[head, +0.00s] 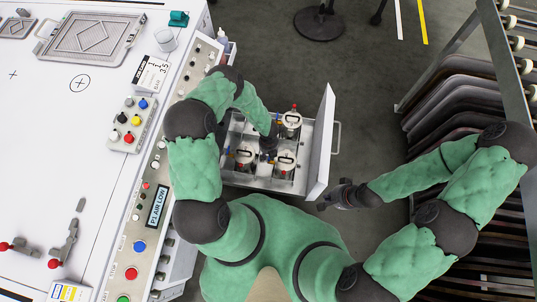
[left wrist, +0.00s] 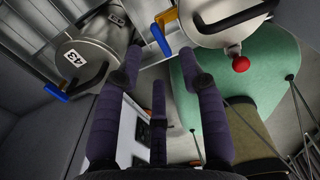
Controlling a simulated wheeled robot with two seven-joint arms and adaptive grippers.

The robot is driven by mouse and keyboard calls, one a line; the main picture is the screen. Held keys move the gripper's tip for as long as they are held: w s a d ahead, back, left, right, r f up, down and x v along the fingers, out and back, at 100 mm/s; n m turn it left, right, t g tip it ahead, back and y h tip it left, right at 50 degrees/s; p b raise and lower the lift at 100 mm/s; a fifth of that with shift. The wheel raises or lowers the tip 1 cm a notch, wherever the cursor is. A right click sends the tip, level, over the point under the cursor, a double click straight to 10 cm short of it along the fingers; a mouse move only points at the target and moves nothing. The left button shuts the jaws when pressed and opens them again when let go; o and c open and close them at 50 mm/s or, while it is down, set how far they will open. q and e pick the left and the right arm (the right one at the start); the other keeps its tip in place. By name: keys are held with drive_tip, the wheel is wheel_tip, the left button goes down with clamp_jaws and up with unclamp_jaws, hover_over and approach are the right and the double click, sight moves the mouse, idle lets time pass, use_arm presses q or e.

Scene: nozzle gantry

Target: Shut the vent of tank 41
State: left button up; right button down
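A pulled-out drawer (head: 262,182) holds several round metal tanks with red knobs and blue and yellow levers. Three show: one at the back right (head: 291,120), one at the front right (head: 285,161) and one at the front left (head: 244,158). Their numbers are too small to read. My left gripper (head: 267,145) is among them, partly hidden by its arm. In the left wrist view its fingers (left wrist: 160,78) are apart and empty, near a tank tagged 43 (left wrist: 90,52) and another tank (left wrist: 222,22) with an unreadable tag. I cannot tell which is tank 41. My right gripper (head: 334,197) is outside the drawer, its fingers unclear.
The drawer's white front panel (head: 321,145) stands upright on the right with a handle. The control console (head: 95,150) with buttons and levers lies on the left. A rack of dark panels (head: 455,95) stands on the right. Open floor (head: 350,85) lies beyond the drawer.

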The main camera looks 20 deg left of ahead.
use_arm(q)
wheel_tip(320, 180, up, 8)
drive_tip(key=shift+f, duration=0.15)
idle(0.7)
drive_tip(key=s+d+r+n+h, duration=0.1)
drive_tip(key=s+d+r+n, duration=0.2)
drive_tip(key=n, duration=0.8)
drive_tip(key=s+d+r+n+h, duration=0.1)
drive_tip(key=s+d+r+n, duration=0.3)
drive_tip(key=n, duration=0.8)
drive_tip(key=s+d+r+n+h+p, duration=0.1)
drive_tip(key=s+n, duration=0.5)
drive_tip(key=n, duration=0.6)
wheel_tip(320, 180, up, 3)
drive_tip(key=d+h, duration=0.1)
drive_tip(key=d, duration=0.1)
drive_tip(key=shift+s+d, duration=0.15)
drive_tip(key=shift+d, duration=0.25)
